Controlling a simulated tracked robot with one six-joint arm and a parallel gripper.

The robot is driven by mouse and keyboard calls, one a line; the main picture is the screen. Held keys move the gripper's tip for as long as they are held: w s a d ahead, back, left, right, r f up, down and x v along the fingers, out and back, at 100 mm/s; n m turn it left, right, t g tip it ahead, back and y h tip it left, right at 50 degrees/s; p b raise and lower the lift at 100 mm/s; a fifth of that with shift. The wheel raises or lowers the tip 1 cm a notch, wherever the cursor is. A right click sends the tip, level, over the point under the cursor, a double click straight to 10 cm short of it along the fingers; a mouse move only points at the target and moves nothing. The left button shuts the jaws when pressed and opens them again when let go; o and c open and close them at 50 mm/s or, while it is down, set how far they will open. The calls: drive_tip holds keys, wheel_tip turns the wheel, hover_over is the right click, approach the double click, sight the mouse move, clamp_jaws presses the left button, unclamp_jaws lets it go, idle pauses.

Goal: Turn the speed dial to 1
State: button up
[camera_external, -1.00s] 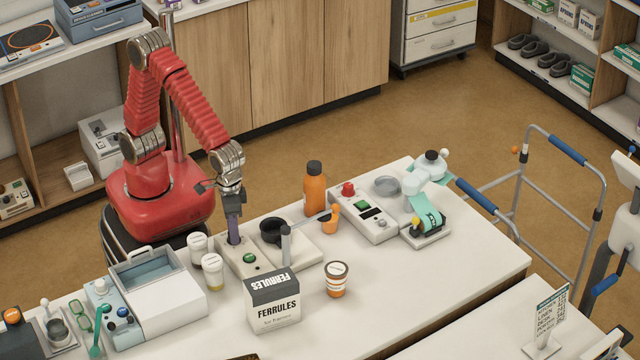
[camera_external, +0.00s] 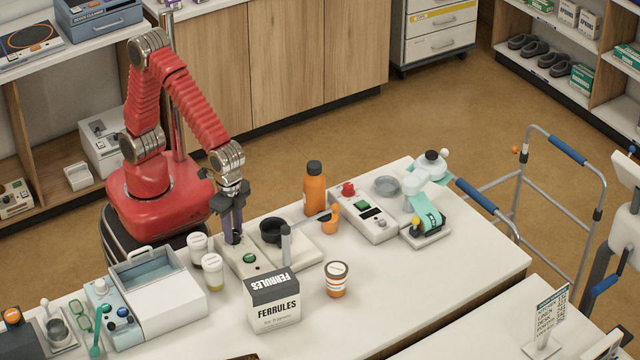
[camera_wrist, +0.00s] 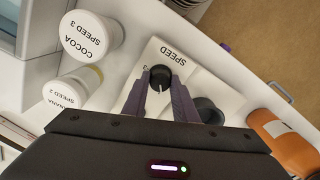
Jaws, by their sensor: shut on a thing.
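The speed dial is a black round knob (camera_wrist: 160,78) with a pale pointer line, on a white panel (camera_wrist: 140,92) printed SPEED. In the wrist view it sits between the tips of my gripper (camera_wrist: 165,88).
Two white-lidded jars (camera_external: 212,270) stand just left of the base; in the wrist view their lids read COCOA SPEED 3 (camera_wrist: 90,35) and SPEED 2 (camera_wrist: 68,92). A black cup (camera_external: 271,232) is close on the right. A FERRULES box (camera_external: 275,303) stands in front.

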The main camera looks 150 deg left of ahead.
drive_tip(key=shift+w+m, duration=0.1)
drive_tip(key=shift+m, duration=0.5)
drive_tip(key=o, duration=1)
drive_tip(key=shift+o, duration=0.2)
wheel_tip(320, 180, up, 14)
drive_tip(key=shift+f, duration=0.15)
idle(0.4)
